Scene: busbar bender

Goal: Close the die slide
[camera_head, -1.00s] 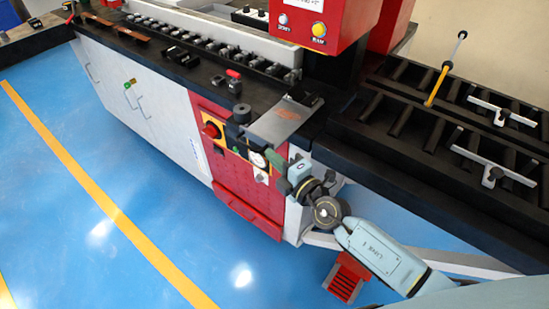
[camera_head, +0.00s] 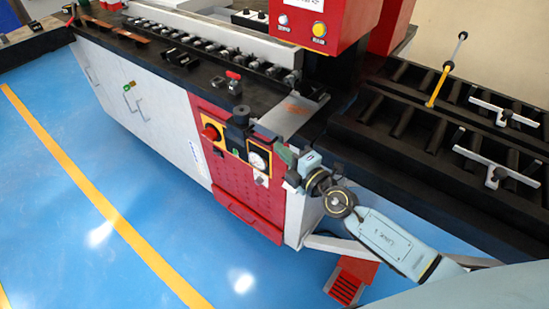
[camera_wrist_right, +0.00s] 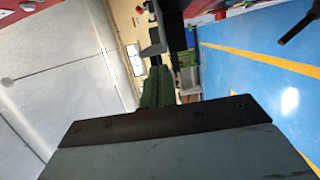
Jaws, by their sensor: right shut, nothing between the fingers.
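The die slide appears to be the flat grey plate (camera_head: 286,118) with a faint orange mark, at the right front of the machine's black top in the head view. A black block sits at its far end (camera_head: 313,91). My right gripper (camera_head: 284,153) is at the plate's near edge, its green fingers shut and empty. I cannot tell whether the fingers touch the plate. In the right wrist view the green fingers (camera_wrist_right: 156,88) are together, and the plate cannot be made out clearly. My left gripper is not in view.
A black round post (camera_head: 241,114) stands just left of the plate. A roller conveyor (camera_head: 430,140) extends right.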

